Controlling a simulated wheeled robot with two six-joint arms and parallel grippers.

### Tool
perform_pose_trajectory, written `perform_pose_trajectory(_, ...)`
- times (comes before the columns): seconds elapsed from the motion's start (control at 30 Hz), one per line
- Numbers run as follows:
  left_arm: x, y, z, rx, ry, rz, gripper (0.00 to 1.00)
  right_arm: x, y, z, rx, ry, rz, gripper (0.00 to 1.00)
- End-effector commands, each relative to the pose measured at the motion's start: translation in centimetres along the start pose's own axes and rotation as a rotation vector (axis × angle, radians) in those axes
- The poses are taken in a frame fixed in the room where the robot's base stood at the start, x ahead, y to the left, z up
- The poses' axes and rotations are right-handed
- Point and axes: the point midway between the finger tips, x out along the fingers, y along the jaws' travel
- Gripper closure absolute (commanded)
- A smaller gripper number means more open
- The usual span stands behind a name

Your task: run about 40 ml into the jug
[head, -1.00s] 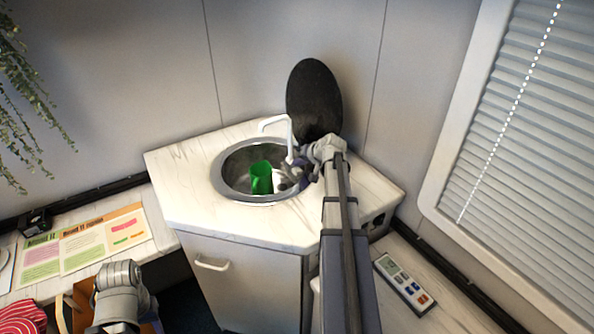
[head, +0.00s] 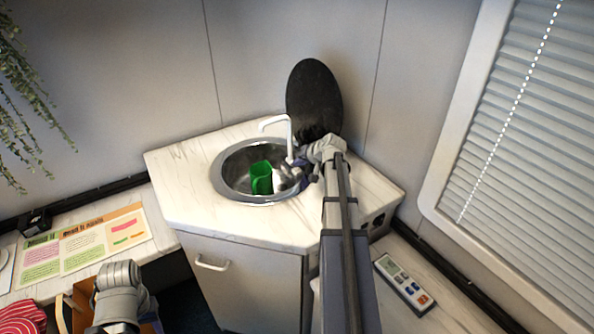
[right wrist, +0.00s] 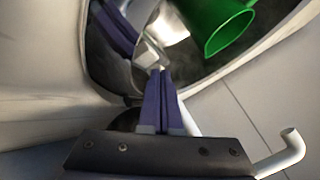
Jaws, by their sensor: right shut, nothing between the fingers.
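The green jug (head: 261,180) stands in the steel sink basin (head: 232,188), with its open rim up. The white tap (head: 289,135) rises at the back right of the basin, and its spout bends left above the basin. My right gripper (head: 284,180) is at the basin's right side, below the tap and right of the jug, apart from it. In the right wrist view its purple fingers (right wrist: 162,74) are shut and empty, with the jug (right wrist: 228,25) beyond them. I cannot make out the tap's lever or any water. My left arm shows at lower left; its fingers do not show.
The sink sits in a white marbled corner counter (head: 190,205). A dark oval object (head: 314,95) stands behind the tap. A remote-like device (head: 403,284) lies on the lower right surface. A printed sheet (head: 85,243) lies at left. The counter left of the sink is clear.

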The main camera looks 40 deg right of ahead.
Motion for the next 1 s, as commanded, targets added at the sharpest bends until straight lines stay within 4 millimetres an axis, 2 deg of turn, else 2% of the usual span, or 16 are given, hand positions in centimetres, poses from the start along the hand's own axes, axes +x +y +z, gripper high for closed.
perform_pose_trajectory(1.0,0.85,0.08,-0.05,0.000,0.000,0.000,0.54,0.60,0.43,0.44,0.000,0.000,0.000,1.00)
